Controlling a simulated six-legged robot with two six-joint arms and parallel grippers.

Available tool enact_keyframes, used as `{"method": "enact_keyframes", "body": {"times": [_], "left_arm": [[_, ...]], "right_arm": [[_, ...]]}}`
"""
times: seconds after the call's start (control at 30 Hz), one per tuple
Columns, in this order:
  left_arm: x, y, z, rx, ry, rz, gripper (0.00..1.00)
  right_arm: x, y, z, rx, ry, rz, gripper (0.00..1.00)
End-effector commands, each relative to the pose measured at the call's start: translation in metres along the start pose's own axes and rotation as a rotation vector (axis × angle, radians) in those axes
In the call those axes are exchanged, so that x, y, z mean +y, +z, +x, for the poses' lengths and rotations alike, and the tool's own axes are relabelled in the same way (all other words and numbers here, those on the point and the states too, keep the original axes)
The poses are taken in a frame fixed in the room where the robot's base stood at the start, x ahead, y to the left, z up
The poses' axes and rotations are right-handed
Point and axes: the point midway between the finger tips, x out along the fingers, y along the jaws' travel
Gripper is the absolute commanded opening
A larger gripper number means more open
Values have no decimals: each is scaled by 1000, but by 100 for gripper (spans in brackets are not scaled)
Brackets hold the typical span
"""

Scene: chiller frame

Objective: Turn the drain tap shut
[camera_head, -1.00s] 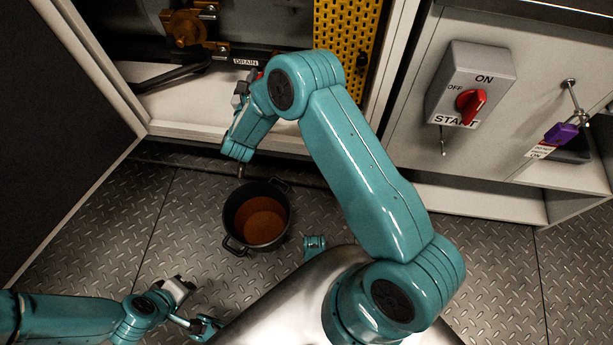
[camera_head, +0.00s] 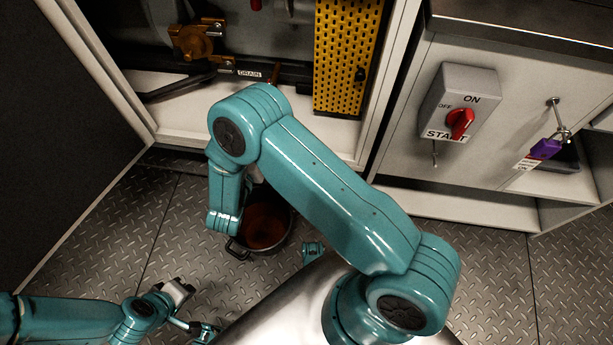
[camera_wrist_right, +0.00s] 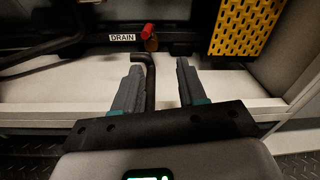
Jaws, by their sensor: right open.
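The drain tap shows in the right wrist view as a small red handle (camera_wrist_right: 148,31) on a brass body (camera_wrist_right: 151,45), just right of the white DRAIN label (camera_wrist_right: 122,37). The label also shows in the head view (camera_head: 249,73). A dark bent pipe (camera_wrist_right: 149,78) lies below the tap, seen between my right gripper's fingers.
A black pot (camera_head: 284,236) with brown contents stands on the chequered floor, partly behind my right arm. A yellow perforated guard (camera_head: 347,50) is right of the tap. A switch box (camera_head: 461,101) with a red knob and a purple padlock (camera_head: 545,149) are further right.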

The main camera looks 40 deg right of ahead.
Motion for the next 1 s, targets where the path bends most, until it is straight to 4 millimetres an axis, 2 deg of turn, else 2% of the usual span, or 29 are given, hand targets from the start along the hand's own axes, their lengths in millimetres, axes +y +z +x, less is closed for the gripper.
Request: {"method": "enact_keyframes", "body": {"times": [0.1, 0.27, 0.6, 0.8, 1.0], "left_arm": [[2, 0, -6, -1, 0, 0, 0], [4, 0, -12, -1, 0, 0, 0], [8, -3, -22, -1, 0, 0, 0], [9, -3, -25, -1, 0, 0, 0], [9, -3, -26, -1, 0, 0, 0]], "right_arm": [[-21, -10, 6, 111, -74, 5, 41], [-47, -34, 3, 266, -156, 6, 41], [-96, -79, -19, 573, -336, 43, 41], [-112, -93, -34, 680, -405, 69, 41], [-116, -98, -39, 712, -428, 79, 41]]}}
